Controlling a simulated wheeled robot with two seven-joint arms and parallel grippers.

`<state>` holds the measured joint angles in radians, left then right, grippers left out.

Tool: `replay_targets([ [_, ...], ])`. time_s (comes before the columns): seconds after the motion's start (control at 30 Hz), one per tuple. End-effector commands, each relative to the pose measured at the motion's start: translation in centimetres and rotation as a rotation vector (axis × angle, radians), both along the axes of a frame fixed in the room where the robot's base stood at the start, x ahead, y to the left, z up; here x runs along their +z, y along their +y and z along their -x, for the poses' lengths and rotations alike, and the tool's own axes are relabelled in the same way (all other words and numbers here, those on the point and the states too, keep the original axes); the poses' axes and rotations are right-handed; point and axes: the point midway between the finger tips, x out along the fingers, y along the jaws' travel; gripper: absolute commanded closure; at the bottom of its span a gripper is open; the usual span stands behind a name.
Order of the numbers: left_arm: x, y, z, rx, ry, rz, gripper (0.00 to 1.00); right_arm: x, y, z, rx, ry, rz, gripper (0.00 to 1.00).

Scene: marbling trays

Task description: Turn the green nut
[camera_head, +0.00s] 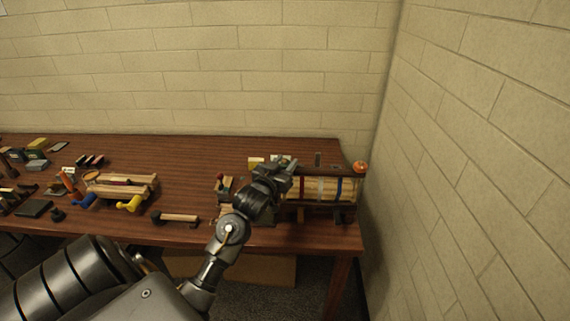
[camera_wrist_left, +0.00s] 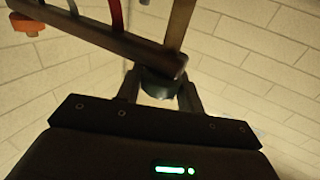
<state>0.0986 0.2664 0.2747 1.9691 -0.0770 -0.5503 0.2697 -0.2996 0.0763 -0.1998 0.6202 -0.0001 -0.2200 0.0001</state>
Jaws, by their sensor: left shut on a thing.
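The green nut (camera_wrist_left: 160,82) shows in the left wrist view as a dark teal round piece at the end of a dark bar (camera_wrist_left: 100,38). My left gripper (camera_wrist_left: 160,96) is shut on it, one finger on each side. In the head view my left gripper (camera_head: 284,168) is at the left end of the frame with coloured bands (camera_head: 322,190), and it hides the nut there. An orange nut (camera_head: 361,167) sits at the frame's right end; it also shows in the left wrist view (camera_wrist_left: 27,26). My right gripper is not in view.
The frame stands on the brown table (camera_head: 190,236) near its right edge, close to the right wall (camera_head: 470,150). A wooden roller (camera_head: 178,217), a wooden rack (camera_head: 122,187), and blue and yellow pieces (camera_head: 130,204) lie to the left. The table's back middle is clear.

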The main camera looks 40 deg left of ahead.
Motion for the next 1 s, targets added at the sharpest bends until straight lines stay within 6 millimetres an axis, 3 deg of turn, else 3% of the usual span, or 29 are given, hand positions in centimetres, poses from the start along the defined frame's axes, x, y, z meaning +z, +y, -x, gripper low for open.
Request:
replay_targets([
  [0.13, 0.3, 0.12, -0.01, -0.08, 0.002, -0.009, 0.85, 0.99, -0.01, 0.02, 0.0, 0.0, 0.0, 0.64],
  [0.47, -0.01, 0.01, 0.03, -0.113, 0.003, 0.0, 0.86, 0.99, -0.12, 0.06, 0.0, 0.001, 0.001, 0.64],
  [0.5, -0.01, 0.01, 0.03, -0.113, 0.003, 0.0, 0.61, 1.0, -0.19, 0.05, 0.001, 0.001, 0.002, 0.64],
  [0.63, -0.01, 0.0, 0.03, -0.113, 0.003, -0.001, 0.44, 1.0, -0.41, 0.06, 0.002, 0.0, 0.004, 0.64],
  [1.0, -0.12, -0.07, 0.5, -0.113, 0.003, -0.002, 0.42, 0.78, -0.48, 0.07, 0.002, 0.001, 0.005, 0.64],
])
